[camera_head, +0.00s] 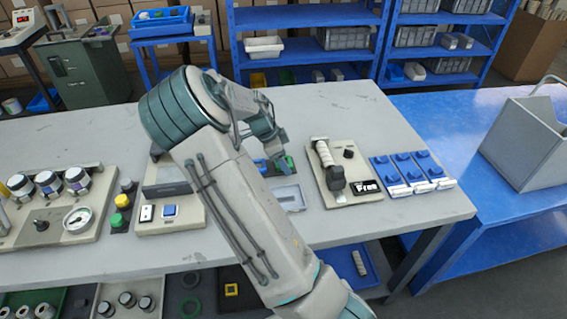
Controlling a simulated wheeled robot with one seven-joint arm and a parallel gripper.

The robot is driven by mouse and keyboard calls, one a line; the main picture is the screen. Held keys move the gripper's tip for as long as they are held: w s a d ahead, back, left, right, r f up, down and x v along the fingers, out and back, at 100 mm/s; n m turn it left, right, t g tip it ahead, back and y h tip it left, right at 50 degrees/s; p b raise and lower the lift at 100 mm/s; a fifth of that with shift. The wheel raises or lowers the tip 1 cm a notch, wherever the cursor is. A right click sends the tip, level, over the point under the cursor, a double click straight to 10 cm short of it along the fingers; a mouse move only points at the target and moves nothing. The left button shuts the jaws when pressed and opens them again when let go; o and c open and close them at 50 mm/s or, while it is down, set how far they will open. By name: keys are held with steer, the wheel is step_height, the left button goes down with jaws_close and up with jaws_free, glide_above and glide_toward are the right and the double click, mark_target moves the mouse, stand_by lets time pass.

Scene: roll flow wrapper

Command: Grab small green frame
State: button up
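My gripper (282,158) hangs over the grey table, its tip close to a small green piece (290,163). I cannot tell whether it touches the piece, or whether the fingers are open or shut. The piece is partly hidden, so I cannot tell if it is a frame. A small blue piece (262,167) lies just left of it. On the lower level below the table, a green ring-like piece (189,300) lies beside a yellow square frame (231,290).
The grey table (380,118) holds a roller unit (328,165) and blue blocks (412,168) right of my gripper. A blue table (450,115) with a grey bin stands at right. The table's back right is clear.

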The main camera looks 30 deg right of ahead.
steer(key=shift+c, duration=0.3)
steer(key=c, duration=1)
steer(key=shift+r, duration=0.1)
